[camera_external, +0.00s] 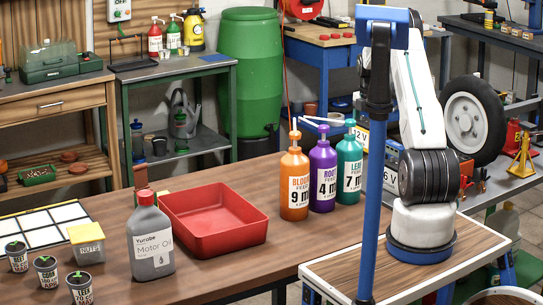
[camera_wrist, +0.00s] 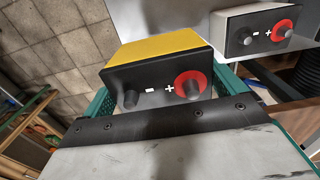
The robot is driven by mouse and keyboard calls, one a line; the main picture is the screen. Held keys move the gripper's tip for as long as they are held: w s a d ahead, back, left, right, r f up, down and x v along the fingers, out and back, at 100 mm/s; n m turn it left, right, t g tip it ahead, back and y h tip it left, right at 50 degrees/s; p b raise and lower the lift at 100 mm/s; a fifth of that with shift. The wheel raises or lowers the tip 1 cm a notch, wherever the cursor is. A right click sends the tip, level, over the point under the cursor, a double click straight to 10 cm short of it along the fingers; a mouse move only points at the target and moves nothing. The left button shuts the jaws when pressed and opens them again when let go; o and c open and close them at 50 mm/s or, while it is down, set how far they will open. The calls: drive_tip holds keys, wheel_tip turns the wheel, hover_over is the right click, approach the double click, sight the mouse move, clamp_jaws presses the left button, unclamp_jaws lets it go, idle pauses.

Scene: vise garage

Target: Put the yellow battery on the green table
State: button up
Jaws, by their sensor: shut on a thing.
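In the wrist view the yellow battery (camera_wrist: 160,48) has a yellow top and a dark front with minus and plus marks, black knobs and a red ring. My gripper (camera_wrist: 165,76) is shut on it, with a teal lattice finger at each side; the black palm edge covers its lower front. In the external view the gripper and the held battery are hidden or cannot be made out. A bench with a dark green frame (camera_external: 140,75) and a grey top stands at the back left and appears to be the green table.
A second battery, whitish (camera_wrist: 256,32), stands right of the held one. The wooden worktable carries a red tray (camera_external: 212,218), a motor oil bottle (camera_external: 150,240) and several feed bottles (camera_external: 322,178). A green barrel (camera_external: 248,70) stands beside the green-framed bench. Spray bottles (camera_external: 172,35) line its back.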

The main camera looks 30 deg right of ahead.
drive_tip(key=shift+f, duration=4.4)
drive_tip(key=shift+f, duration=0.1)
drive_tip(key=o, duration=1.4)
drive_tip(key=shift+f, duration=0.1)
